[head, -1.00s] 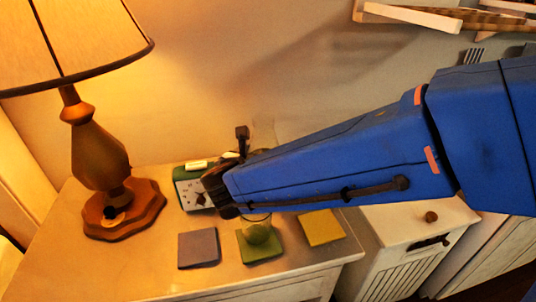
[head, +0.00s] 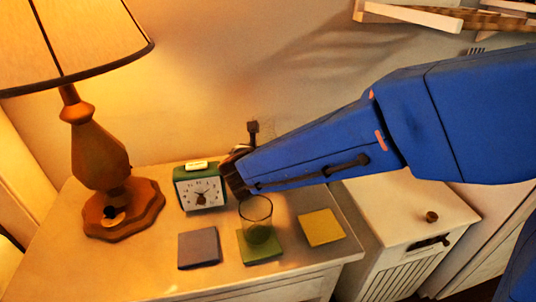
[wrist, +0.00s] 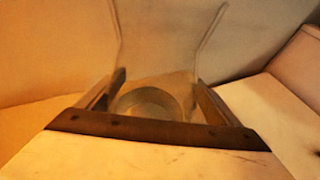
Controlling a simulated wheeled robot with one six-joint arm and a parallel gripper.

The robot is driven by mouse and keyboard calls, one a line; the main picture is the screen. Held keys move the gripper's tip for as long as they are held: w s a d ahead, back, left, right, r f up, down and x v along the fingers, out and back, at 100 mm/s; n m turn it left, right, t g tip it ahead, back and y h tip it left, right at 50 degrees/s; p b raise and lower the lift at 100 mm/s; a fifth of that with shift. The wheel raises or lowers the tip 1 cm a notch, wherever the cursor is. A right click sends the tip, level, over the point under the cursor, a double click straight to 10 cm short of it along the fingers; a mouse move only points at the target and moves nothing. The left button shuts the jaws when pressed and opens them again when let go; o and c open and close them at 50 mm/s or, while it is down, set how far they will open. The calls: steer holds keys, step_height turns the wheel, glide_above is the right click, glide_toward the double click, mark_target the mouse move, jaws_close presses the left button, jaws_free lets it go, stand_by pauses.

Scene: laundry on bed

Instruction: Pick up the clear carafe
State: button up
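In the wrist view the clear carafe (wrist: 155,55) is between the two fingers of my gripper (wrist: 160,95), with its flared walls rising past the fingertips and a round ring showing low between them. The glass edges come very close to both fingers; I cannot tell whether they are pressed on it. In the head view my gripper (head: 235,175) is at the back of the nightstand, just right of the clock.
A green clock (head: 200,188) stands left of my gripper. A lamp (head: 100,150) stands at left.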

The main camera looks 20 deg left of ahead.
steer(key=c, duration=1.5)
steer(key=shift+c, duration=0.2)
steer(key=shift+r, duration=0.15)
